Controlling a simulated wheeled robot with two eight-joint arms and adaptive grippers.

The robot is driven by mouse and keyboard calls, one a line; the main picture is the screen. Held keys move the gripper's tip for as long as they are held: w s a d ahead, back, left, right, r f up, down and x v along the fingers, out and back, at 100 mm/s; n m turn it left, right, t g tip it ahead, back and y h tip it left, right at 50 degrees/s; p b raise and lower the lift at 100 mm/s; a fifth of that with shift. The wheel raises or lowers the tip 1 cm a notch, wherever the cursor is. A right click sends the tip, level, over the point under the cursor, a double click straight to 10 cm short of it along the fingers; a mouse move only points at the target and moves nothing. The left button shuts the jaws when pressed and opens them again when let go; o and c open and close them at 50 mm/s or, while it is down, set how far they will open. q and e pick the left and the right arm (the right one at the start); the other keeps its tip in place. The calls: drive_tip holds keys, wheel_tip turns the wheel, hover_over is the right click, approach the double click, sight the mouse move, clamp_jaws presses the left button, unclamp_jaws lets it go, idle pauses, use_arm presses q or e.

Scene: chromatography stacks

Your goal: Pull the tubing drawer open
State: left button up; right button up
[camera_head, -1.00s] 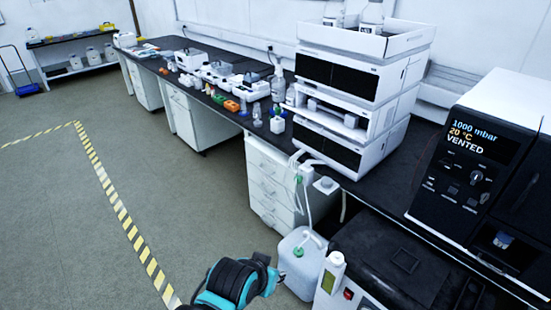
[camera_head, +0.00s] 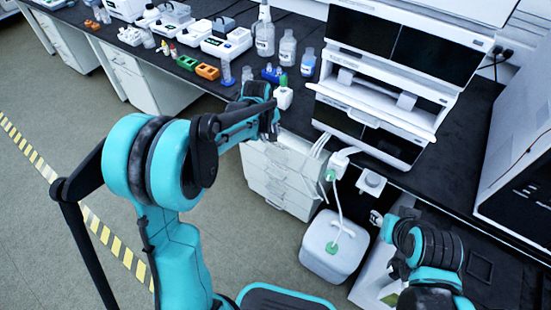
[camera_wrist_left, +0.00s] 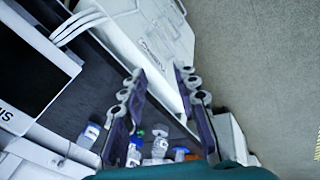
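A white drawer unit (camera_head: 278,183) stands under the bench edge in the head view; its stacked drawers look shut. My left gripper (camera_head: 262,108) is above the unit's top, by the bench edge. In the left wrist view my left gripper (camera_wrist_left: 162,74) has its two fingers spread with nothing between them. A white drawer front with a label (camera_wrist_left: 152,42) lies beyond the fingertips, apart from them as far as I can tell. The label is not readable.
A white jug with tubes (camera_head: 332,248) stands on the floor right of the drawers. The chromatography stack (camera_head: 385,95) stands on the bench. Bottles (camera_head: 287,48) and small coloured racks (camera_head: 207,72) are near the bench edge. The floor left of the drawers is clear.

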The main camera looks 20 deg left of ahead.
use_arm(q)
drive_tip(key=w+f+n+b, duration=0.1)
drive_tip(key=w+f, duration=0.2)
drive_tip(key=f, duration=0.5)
drive_tip(key=w+f+n+g, duration=0.1)
drive_tip(key=w+f+n, duration=0.1)
drive_tip(key=f, duration=0.7)
drive_tip(key=w+a+f+n+b, duration=0.1)
drive_tip(key=w+f, duration=0.3)
drive_tip(key=f, duration=0.5)
drive_tip(key=shift+w+f+n+g+b, duration=0.2)
drive_tip(key=shift+w+n+g+b, duration=0.15)
drive_tip(key=shift+w+n+g, duration=0.05)
use_arm(e)
drive_tip(key=f, duration=0.2)
drive_tip(key=shift+w+a+f, duration=0.15)
drive_tip(key=shift+a+f, duration=0.1)
drive_tip(key=shift+f, duration=0.05)
use_arm(q)
clamp_jaws()
